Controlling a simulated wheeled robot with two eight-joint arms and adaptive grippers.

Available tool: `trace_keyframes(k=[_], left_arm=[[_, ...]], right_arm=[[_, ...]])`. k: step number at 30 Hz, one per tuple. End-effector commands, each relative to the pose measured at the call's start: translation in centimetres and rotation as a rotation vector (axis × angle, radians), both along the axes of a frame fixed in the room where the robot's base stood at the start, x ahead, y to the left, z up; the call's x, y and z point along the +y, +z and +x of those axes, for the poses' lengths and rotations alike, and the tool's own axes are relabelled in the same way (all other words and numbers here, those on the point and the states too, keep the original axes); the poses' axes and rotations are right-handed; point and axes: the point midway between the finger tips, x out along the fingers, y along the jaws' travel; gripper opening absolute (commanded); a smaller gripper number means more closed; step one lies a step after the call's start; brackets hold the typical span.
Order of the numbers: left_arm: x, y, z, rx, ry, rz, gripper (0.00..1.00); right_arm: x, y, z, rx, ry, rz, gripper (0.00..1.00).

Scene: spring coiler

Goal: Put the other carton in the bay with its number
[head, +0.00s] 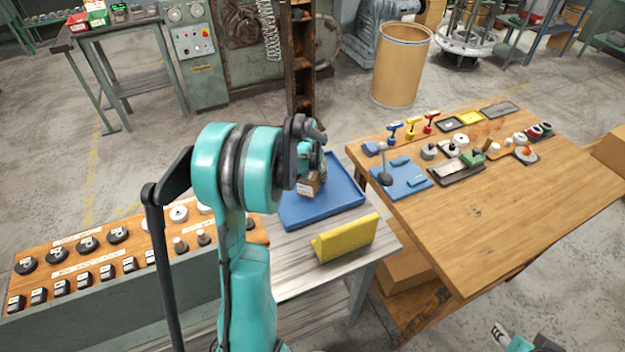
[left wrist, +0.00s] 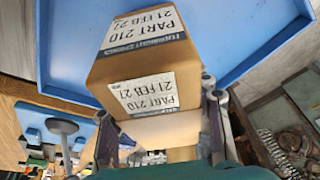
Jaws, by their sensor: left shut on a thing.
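A brown carton (head: 308,187) hangs at the end of my left arm, over the blue tray (head: 293,218) in the head view. In the left wrist view the carton (left wrist: 105,72) fills the middle, with white labels reading "PART 210" and "21 FEB 21" on two faces. My left gripper (left wrist: 160,125) is shut on it, with a finger on either side. In the head view my left arm hides most of that gripper. Part of my right arm (head: 515,341) shows at the bottom edge; its finger state is unclear. I cannot make out any numbered bay.
A yellow angled block (head: 345,238) stands on the grey bench in front of the tray. A wooden table (head: 500,220) with tools and small trays is at right. A tall brown rack (head: 300,60) stands behind the tray. Black knobs (head: 88,243) sit on the left bench.

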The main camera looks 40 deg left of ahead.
Motion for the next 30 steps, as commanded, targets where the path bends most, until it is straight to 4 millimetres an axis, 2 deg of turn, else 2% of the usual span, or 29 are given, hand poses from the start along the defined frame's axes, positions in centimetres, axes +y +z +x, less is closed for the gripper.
trace_keyframes(k=[2,12,13,15,25,30], left_arm=[[0.0,-0.8,0.0,-0.001,0.0,0.0,0.0],[0.0,-1.1,0.0,0.0,0.0,0.0,0.0],[0.0,-1.0,0.0,0.0,0.0,0.0,0.54],[0.0,-1.0,0.0,0.0,0.0,0.0,0.7],[0.0,-0.8,0.0,0.0,0.0,0.0,0.7],[-0.2,1.2,-0.5,0.0,0.0,0.0,0.7]], right_arm=[[0.0,-0.5,0.0,0.0,0.0,0.0,0.4],[0.0,-0.6,0.0,0.0,0.0,0.0,0.4],[0.0,-0.6,0.0,0.0,0.0,0.0,0.4],[0.0,-0.5,0.0,0.0,0.0,0.0,0.4],[0.0,-0.4,0.0,0.0,0.0,0.0,0.4],[0.0,0.5,0.0,0.0,0.0,0.0,0.4]])
